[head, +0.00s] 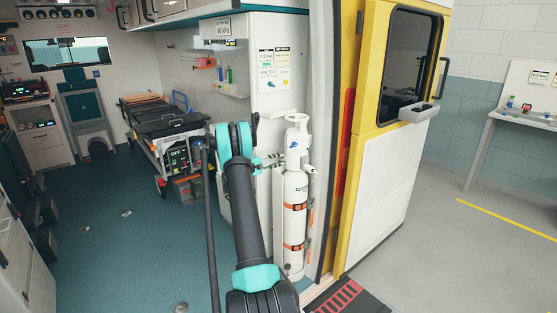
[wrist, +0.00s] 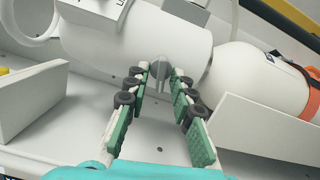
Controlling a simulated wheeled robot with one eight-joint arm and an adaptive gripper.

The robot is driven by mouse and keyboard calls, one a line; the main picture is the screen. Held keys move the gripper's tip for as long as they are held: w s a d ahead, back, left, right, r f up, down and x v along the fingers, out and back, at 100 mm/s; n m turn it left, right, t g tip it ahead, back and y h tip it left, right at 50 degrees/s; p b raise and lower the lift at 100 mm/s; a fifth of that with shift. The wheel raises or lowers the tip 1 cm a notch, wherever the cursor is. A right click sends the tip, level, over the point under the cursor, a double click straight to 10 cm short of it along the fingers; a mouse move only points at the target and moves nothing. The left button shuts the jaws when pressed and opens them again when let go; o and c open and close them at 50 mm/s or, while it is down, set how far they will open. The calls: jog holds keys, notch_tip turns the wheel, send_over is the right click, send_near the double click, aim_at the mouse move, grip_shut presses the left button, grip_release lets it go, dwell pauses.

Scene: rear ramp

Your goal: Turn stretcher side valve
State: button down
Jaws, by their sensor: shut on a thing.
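A white gas cylinder (head: 296,205) with orange-red bands stands upright by the rear door opening, with a white valve head and guard (head: 296,135) on top. My gripper (head: 279,158) reaches its left side just below the head. In the wrist view the cylinder's white head (wrist: 110,40) lies across the top, and its body with an orange band (wrist: 250,75) is at the right. My gripper's green-padded fingers (wrist: 159,76) are shut on the side valve (wrist: 158,66), a small pale piece at the head's side. The fingertips partly hide it.
A white panel (wrist: 265,130) stands close to my fingers' right, and another white plate (wrist: 30,100) to the left. The stretcher (head: 165,125) is at the left in the vehicle. The yellow and white door (head: 385,190) stands open at the right.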

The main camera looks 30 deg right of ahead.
jog(key=shift+r+n, duration=0.1)
jog(key=shift+n, duration=0.4)
jog(key=c, duration=1.7)
grip_release()
jog(key=a, duration=0.8)
jog(key=w+a, duration=0.1)
jog(key=a, duration=0.3)
